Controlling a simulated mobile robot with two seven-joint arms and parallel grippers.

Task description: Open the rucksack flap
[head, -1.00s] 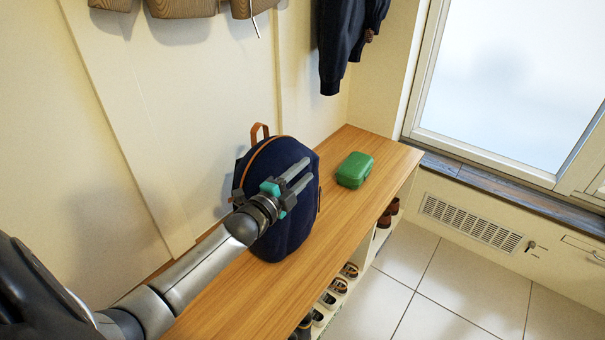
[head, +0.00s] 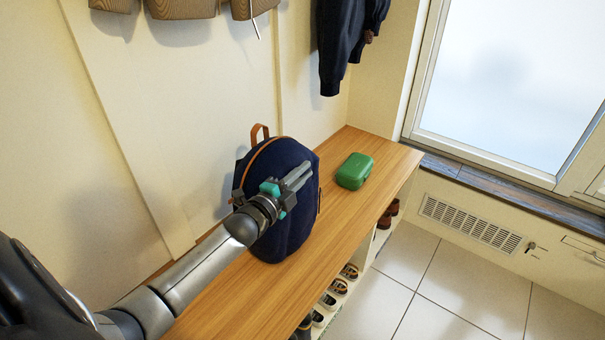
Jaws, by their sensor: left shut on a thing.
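The dark blue rucksack (head: 289,231) stands upright on the wooden bench top, with an orange-brown loop handle on top and matching trim along its upper edge. The flap (head: 282,156) lies down over the rucksack's top and looks closed. My left gripper (head: 300,174) is at the upper front of the rucksack, its fingers close together and shut on a part of it. Which part lies between the fingertips is too small to tell. The gripper and wrist hide part of the rucksack's front. My right gripper is not in view.
A green box (head: 355,170) sits on the bench (head: 340,222) to the right of the rucksack. Shoes (head: 338,287) stand in the cubbies below. Dark clothing (head: 345,45) hangs above, near the window. The bench around the green box is clear.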

